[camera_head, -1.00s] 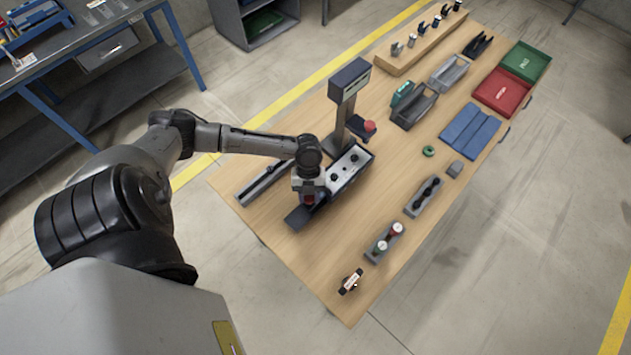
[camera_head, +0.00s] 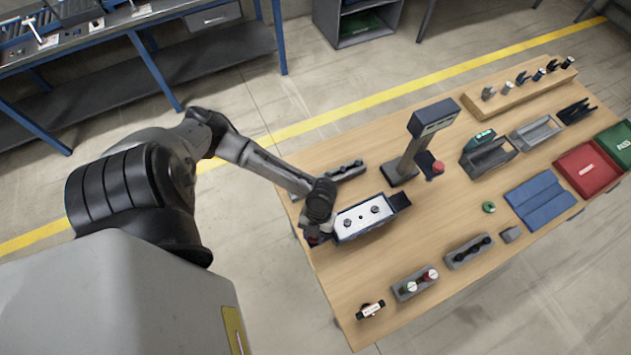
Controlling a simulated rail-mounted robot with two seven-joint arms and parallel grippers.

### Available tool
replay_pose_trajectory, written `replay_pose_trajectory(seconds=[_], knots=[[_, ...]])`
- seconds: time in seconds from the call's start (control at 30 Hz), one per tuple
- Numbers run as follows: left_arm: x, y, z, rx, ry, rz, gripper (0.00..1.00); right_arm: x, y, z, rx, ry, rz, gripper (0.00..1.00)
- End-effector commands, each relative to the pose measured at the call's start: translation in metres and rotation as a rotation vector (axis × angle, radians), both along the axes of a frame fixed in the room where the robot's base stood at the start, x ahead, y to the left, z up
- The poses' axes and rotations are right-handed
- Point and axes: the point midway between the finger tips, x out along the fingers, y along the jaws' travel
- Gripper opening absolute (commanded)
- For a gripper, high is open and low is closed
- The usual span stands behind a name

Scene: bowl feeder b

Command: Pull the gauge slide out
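The gauge slide (camera_head: 364,217) is a white plate with dark round knobs and blue sides. It lies toward the left edge of the wooden table, and a dark rail end (camera_head: 399,201) shows bare to its right. My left gripper (camera_head: 314,236) is down at the slide's left end, in contact with it as far as I can see. The fingertips are small and partly hidden by the wrist, but the slide has travelled with them. The gauge post (camera_head: 410,150) with its display head stands behind the rail's right end. My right gripper is out of view.
A grey bar (camera_head: 343,171) lies behind the slide. A red button (camera_head: 438,168) sits beside the post. Grey holders (camera_head: 415,284) (camera_head: 468,251) stand along the front, with a small clamp-like part (camera_head: 370,309).

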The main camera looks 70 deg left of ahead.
Motion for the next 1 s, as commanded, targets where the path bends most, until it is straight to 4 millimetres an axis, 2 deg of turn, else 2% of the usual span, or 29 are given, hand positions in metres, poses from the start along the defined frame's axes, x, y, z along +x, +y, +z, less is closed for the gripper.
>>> replay_pose_trajectory(seconds=[0.27,0.3,0.53,0.83,1.0], knots=[[-0.003,-0.002,0.001,-0.004,0.008,-0.006,0.0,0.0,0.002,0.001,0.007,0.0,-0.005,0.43],[-0.003,-0.002,0.001,-0.004,0.008,-0.006,0.38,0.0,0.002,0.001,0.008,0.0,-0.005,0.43],[-0.002,-0.001,0.001,-0.002,0.005,-0.004,0.6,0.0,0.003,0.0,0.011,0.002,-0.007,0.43],[-0.001,0.001,0.003,0.0,0.003,-0.003,0.6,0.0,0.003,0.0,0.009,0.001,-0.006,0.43],[0.005,0.007,0.02,0.001,0.001,-0.005,0.6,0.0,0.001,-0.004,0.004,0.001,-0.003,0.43]])
